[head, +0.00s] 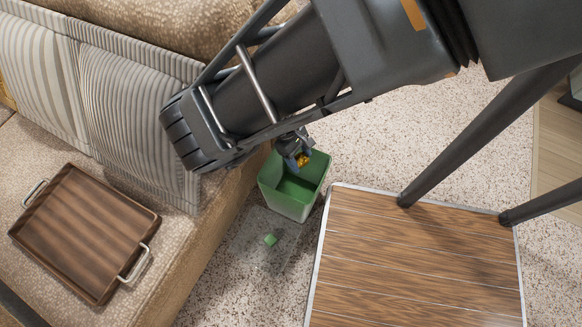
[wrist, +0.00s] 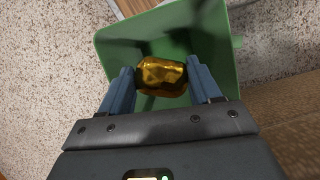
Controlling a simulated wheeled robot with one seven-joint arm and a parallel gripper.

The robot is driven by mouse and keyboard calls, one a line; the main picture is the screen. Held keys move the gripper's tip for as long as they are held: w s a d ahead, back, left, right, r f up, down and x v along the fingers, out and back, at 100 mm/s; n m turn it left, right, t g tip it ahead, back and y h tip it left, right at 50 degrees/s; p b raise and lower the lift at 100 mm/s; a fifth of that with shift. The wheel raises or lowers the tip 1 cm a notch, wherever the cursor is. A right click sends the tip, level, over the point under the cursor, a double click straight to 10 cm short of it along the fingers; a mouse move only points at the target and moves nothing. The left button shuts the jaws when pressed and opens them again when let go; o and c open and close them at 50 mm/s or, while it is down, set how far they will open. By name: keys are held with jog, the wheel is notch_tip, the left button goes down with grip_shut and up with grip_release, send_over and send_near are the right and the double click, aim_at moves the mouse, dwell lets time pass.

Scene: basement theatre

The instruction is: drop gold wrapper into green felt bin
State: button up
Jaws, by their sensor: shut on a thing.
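The gold wrapper (wrist: 160,76) is crumpled and shiny. My gripper (wrist: 160,82) is shut on it, with one blue-grey finger on each side. The green felt bin (head: 289,199) stands upright on the floor between the sofa and the wooden table. In the head view the wrapper (head: 303,160) and my gripper (head: 297,162) show over the bin's opening, near its far rim. In the wrist view the bin (wrist: 113,48) lies behind the wrapper, its inside visible around it. I cannot tell the exact height of the wrapper against the rim.
A wooden tray (head: 85,232) with metal handles lies on the sofa seat (head: 182,235) at left. The wood-topped table (head: 415,262) stands close at right. Speckled floor (head: 400,130) is open behind.

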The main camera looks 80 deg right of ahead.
notch_tip(320, 180, down, 4)
jog(key=b, duration=0.3)
jog(key=o, duration=1.1)
jog(key=shift+p+v, duration=1.05)
jog(key=shift+v, duration=2.85)
